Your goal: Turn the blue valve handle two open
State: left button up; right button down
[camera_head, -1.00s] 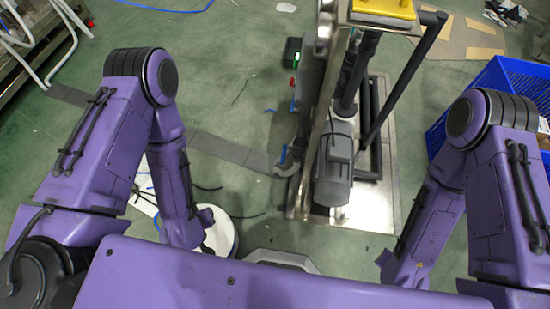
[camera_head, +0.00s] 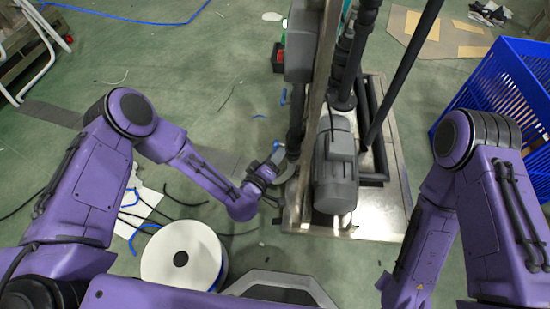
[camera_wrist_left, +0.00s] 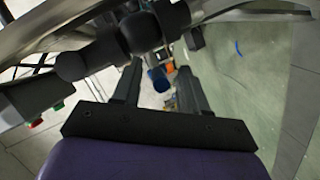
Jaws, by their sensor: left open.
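A small blue valve handle (camera_head: 277,146) shows in the head view at the left side of the pump unit, beside its lower dark pipe. In the left wrist view, a blue handle (camera_wrist_left: 158,79) lies between the two fingers, just below a dark pipe fitting. I cannot tell whether the fingers touch it. Which numbered handle it is cannot be read. My left gripper (camera_head: 274,190) is at the left edge of the pump's base, close to the handle; its fingers (camera_wrist_left: 159,85) are apart. My right gripper is out of view, below the lower right edge of the head view.
The grey pump motor (camera_head: 336,170) and a metal frame stand right of my left gripper. A white spool (camera_head: 182,256) is on the floor beneath my left arm. A blue crate (camera_head: 498,100) stands at the right. Open floor lies left of the pump.

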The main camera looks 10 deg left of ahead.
pick_arm(q)
jog(key=shift+w+d+f, duration=0.1)
jog(key=shift+w, duration=0.3)
grip_shut()
